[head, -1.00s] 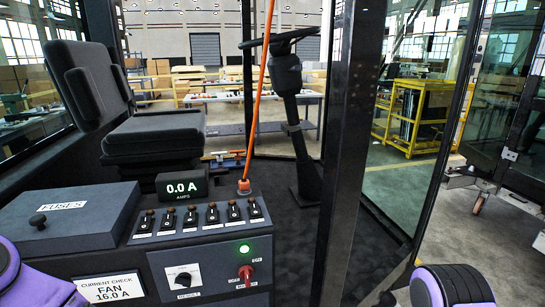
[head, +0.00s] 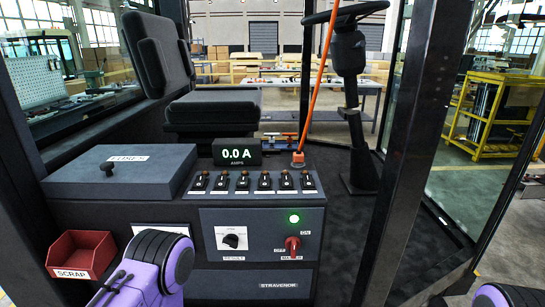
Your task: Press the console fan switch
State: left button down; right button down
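A row of several small black toggle switches with brownish tips (head: 242,181) runs along the top of the dark console (head: 315,200). Each has a small white label below it, too small to read, so I cannot tell which is the fan switch. A current display (head: 237,152) behind the row reads 0.0 A, AMPS. A purple and black part of my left arm shows at the bottom left, in front of the console and apart from the switches. A part of my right arm shows at the bottom right corner. Neither gripper's fingers are in view.
A FUSES box (head: 125,172), a red SCRAP bin (head: 82,255), an orange rod (head: 318,85) and a dark post (head: 412,150) stand around the console.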

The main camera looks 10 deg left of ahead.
aim_at(243, 179)
jog(key=z, duration=1.05)
jog(key=k, duration=0.6)
jog(key=u, duration=0.45)
